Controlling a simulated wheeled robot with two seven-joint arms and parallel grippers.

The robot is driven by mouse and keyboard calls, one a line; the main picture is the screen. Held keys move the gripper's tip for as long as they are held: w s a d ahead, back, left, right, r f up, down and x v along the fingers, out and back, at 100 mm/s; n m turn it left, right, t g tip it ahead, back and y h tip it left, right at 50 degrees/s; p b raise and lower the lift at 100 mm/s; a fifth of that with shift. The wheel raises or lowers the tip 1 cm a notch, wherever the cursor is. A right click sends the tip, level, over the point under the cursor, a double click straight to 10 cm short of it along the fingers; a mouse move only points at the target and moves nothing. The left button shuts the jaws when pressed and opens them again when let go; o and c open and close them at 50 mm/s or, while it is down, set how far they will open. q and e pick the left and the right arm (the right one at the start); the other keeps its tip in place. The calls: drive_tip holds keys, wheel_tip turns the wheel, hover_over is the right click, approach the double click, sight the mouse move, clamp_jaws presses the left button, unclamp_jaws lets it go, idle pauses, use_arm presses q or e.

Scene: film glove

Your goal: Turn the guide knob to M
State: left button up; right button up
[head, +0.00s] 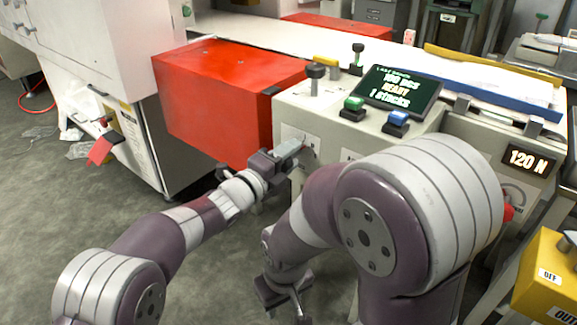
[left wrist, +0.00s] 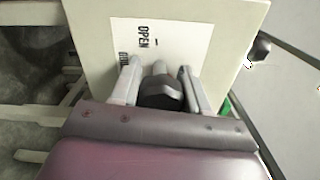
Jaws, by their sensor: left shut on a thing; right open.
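The guide knob (left wrist: 160,93) is dark and sits between the two fingers of my left gripper (left wrist: 160,76) in the left wrist view. The gripper is shut on it. A white label (left wrist: 150,42) behind it reads OPEN, with a partly hidden word that seems to start with GUID; I see no M. In the head view my left gripper (head: 292,152) is at the front face of the beige machine (head: 335,128), and it hides the knob. I cannot tell the knob's pointing direction. My right gripper (head: 283,299) is open and empty, low in front of the machine.
A red box (head: 225,95) stands left of the machine. On its top are a screen (head: 400,92), a green button (head: 354,105) and a blue button (head: 397,120). A 120 N display (head: 527,160) and a yellow box (head: 540,280) are at right.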

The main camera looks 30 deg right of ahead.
use_arm(q)
drive_tip(key=shift+f+m+b, duration=0.15)
drive_tip(key=shift+m+b, duration=0.65)
drive_tip(key=shift+m, duration=0.3)
drive_tip(key=o, duration=1)
drive_tip(key=shift+o, duration=0.2)
drive_tip(key=p+v, duration=0.4)
drive_tip(key=v, duration=0.8)
drive_tip(key=shift+a, duration=0.35)
